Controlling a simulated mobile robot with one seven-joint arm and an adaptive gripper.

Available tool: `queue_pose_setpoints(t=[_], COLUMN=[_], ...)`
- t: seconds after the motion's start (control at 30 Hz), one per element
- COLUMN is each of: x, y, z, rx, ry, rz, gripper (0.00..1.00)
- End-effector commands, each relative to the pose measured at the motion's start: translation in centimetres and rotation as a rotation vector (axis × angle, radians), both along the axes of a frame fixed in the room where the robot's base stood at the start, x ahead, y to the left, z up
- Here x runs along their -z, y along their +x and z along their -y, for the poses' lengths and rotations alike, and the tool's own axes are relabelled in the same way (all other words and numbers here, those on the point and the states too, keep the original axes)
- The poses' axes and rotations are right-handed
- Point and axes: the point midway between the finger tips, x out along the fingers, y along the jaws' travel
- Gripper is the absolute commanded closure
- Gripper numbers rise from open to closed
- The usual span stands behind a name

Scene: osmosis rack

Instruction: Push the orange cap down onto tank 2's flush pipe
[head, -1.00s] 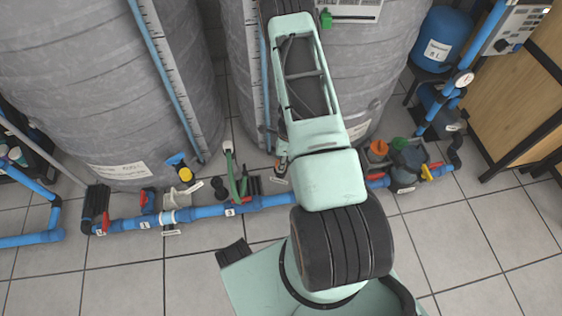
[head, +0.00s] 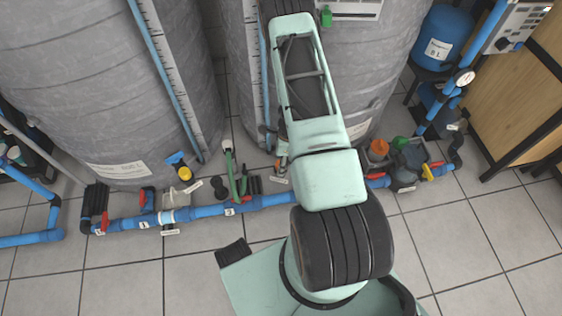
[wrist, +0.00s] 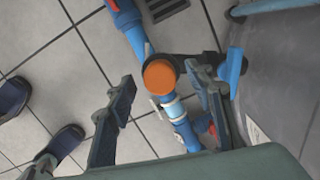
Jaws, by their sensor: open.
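In the wrist view an orange cap (wrist: 159,77) shows as a round disc over the blue pipe run, with a dark fitting around it. Whether it is seated on a pipe end, and how far down, I cannot tell. My gripper (wrist: 161,76) is open, with one finger on either side of the cap in the picture; contact is not visible. In the head view my arm hides the gripper. An orange-topped part (head: 379,148) stands right of my arm; I cannot tell if it is the same cap. Grey tanks (head: 345,75) stand behind the arm.
A blue pipe run (head: 205,211) with red-handled valves crosses the tiled floor below the tanks. A tank wall (wrist: 285,65) is close at right in the wrist view.

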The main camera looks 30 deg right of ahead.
Motion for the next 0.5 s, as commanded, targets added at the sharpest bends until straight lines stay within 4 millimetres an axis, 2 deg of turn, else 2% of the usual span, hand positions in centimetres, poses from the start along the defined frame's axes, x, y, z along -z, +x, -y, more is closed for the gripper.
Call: queue_pose_setpoints(t=[0.23,0.5], x=[-1.0,-5.5], y=[0.0,-0.2], z=[0.1,0.6], rx=[0.0,-0.002], ry=[-0.001,-0.001], rz=[0.002,0.003], gripper=[0.52,0.52])
